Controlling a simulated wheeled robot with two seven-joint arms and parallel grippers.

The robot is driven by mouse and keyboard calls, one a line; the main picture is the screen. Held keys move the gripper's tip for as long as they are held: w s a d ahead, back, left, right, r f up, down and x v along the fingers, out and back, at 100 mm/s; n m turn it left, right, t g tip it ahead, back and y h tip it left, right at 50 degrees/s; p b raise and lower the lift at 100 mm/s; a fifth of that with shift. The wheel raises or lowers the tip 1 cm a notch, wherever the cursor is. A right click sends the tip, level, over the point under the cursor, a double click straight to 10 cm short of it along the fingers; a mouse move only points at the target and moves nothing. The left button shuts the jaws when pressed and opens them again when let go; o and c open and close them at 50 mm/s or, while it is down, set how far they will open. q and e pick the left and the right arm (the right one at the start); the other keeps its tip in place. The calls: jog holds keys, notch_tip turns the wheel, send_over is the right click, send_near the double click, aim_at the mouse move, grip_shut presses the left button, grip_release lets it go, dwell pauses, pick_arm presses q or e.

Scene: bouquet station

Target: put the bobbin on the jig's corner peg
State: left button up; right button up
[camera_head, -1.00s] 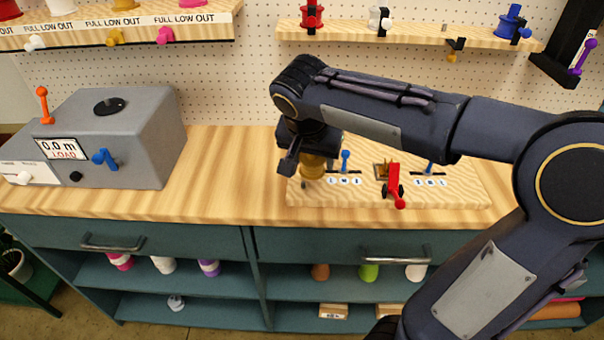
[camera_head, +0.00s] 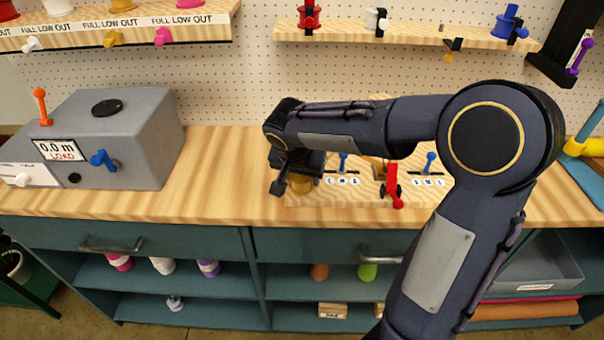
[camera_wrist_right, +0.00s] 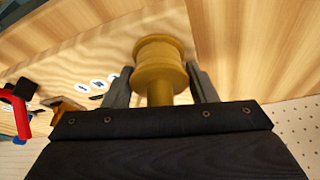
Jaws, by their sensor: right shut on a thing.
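The gold-yellow bobbin (camera_head: 301,185) is at the front left corner of the jig, a pale wooden board (camera_head: 350,199). My right gripper (camera_head: 291,176) is shut on the bobbin. In the right wrist view the bobbin (camera_wrist_right: 159,66) stands between the two fingers (camera_wrist_right: 160,88), over or on the board near its edge. The corner peg is not visible; the bobbin and gripper cover that corner. I cannot tell whether the bobbin is around the peg or above it. My left gripper is not in view.
The jig carries blue levers (camera_head: 343,162) and a red clamp (camera_head: 392,187), right of the gripper. A grey box with a display (camera_head: 125,140) stands at the left. The bench between them is clear. A shelf with spools (camera_head: 400,35) hangs behind.

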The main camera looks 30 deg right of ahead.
jog(key=shift+f, duration=0.2)
jog(key=o, duration=1)
jog(key=shift+r, duration=0.1)
jog(key=shift+c, duration=0.2)
jog(key=shift+r, duration=0.1)
jog(key=shift+r, duration=0.25)
jog(key=v, duration=1.2)
jog(key=s+a+f+n+t+y, duration=0.1)
jog(key=s+a+f+n+y, duration=0.1)
jog(key=s+f, duration=0.3)
jog(key=s+a+f+n+t+y, duration=0.1)
jog(key=s+f+n+y, duration=0.3)
jog(key=s, duration=1)
jog(key=shift+s+a+f+n+t+y+p, duration=0.2)
jog(key=shift+a+f+n+t+y+p, duration=0.25)
jog(key=shift+a+n, duration=0.3)
